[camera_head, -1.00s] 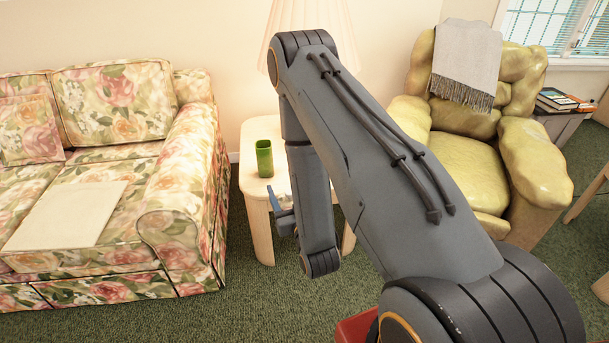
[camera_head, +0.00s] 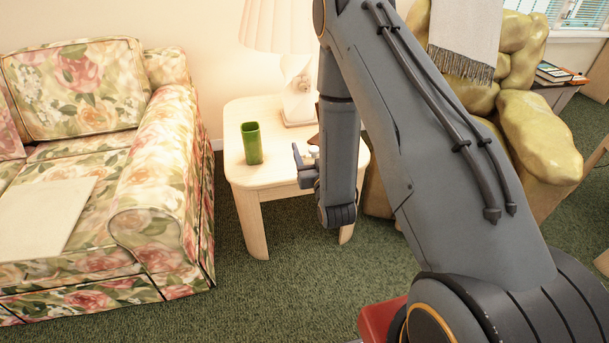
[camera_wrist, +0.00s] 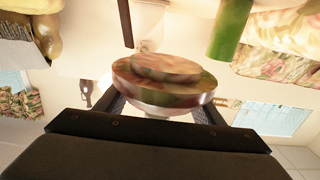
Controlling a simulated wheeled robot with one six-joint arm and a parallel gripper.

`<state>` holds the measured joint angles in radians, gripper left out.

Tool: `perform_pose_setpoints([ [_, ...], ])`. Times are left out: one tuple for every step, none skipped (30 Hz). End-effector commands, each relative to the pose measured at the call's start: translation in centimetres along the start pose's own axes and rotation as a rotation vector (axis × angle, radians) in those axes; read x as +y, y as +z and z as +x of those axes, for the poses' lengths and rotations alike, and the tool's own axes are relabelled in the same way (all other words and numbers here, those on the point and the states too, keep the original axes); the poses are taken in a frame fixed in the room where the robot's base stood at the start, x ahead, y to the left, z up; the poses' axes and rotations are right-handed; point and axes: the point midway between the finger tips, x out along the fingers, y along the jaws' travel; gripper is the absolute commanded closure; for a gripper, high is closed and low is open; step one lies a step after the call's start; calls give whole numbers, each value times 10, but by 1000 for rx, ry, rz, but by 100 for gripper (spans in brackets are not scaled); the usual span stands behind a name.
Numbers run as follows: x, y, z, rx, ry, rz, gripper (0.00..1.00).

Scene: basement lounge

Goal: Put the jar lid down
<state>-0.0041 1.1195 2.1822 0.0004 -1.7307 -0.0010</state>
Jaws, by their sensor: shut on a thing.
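My gripper (camera_wrist: 163,108) is shut on the jar lid (camera_wrist: 165,82), a shiny round stepped disc with reddish and greenish reflections. The lid sits between the fingers in the wrist view, clear of other things as far as I can tell. In the head view my gripper (camera_head: 304,163) is by the right part of the pale wooden side table (camera_head: 240,185). A small light patch there may be the lid, but it is too small to be sure. My forearm hides part of the table's right side. I cannot tell the exact height above the tabletop.
A green cup (camera_head: 251,143) stands on the table's left part, and a lamp (camera_head: 298,95) at its back. A dark reddish thing (camera_head: 314,140) shows partly behind my arm. A floral sofa (camera_head: 150,190) is left, a yellow armchair (camera_head: 535,135) right. The table's front middle is clear.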

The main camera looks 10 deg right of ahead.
Motion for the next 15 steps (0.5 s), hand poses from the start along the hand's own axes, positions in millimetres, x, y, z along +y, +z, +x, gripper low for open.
perform_pose_setpoints([
  [1,10,17,7,1,0,68],
  [1,12,25,7,2,0,68],
  [2,14,35,8,2,-1,68],
  [2,16,43,6,3,-1,68],
  [2,17,51,7,3,-1,68],
  [3,19,61,8,4,-1,68],
  [3,21,68,7,4,-1,68],
  [3,22,76,7,4,-1,68],
  [3,23,86,7,4,-1,68],
  [3,24,93,7,4,-1,68],
  [3,25,100,7,4,-1,68],
  [3,26,108,7,4,-2,68],
  [3,26,114,5,4,-2,68],
  [3,26,120,6,4,-2,68],
  [3,26,127,6,4,-2,68],
])
